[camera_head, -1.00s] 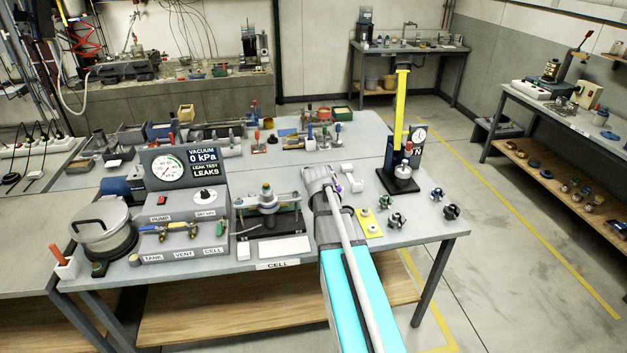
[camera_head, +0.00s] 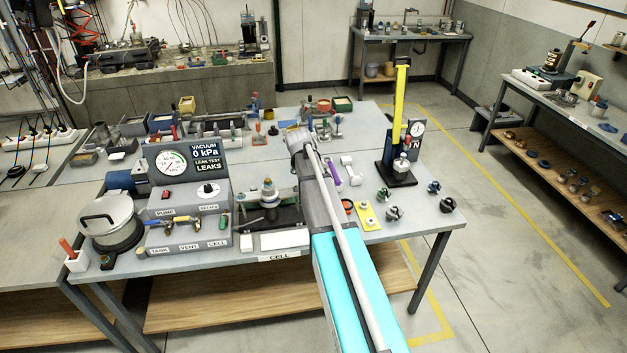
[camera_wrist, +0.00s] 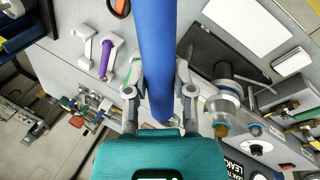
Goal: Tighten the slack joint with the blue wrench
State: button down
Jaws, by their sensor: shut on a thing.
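The blue wrench (camera_wrist: 157,45) shows in the wrist view as a long, smooth blue bar running from the top edge down between the fingers. My gripper (camera_wrist: 159,95) is shut on it, one finger on each side. The wrench's working end cannot be made out. In the head view my arm reaches over the table and hides the fingers and wrench. The cell fixture (camera_head: 268,192) stands left of my arm; its clear cylinder (camera_wrist: 228,108) shows at the right in the wrist view, apart from the wrench. Which joint is slack cannot be told.
The grey pump box (camera_head: 190,205), vacuum gauge (camera_head: 173,163) and lidded pot (camera_head: 108,222) stand at the left. A yellow plate (camera_head: 368,216), black knobs and a yellow-post press (camera_head: 400,95) occupy the right. Parts crowd the back.

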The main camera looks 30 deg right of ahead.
jog(key=shift+f+b, duration=2.9)
jog(key=shift+f, duration=0.05)
jog(key=shift+s+f+b, duration=0.1)
jog(key=shift+f+b, duration=1)
jog(key=shift+a+r, duration=0.1)
jog(key=shift+a, duration=0.05)
jog(key=shift+s+a+m+g, duration=0.1)
jog(key=shift+a+m+g, duration=0.3)
jog(key=shift+a+m, duration=0.65)
jog(key=shift+d, duration=0.15)
jog(key=shift+m, duration=0.35)
jog(key=shift+a+m+g, duration=0.3)
jog(key=shift+a+m, duration=0.7)
jog(key=shift+a, duration=0.1)
jog(key=shift+a, duration=0.1)
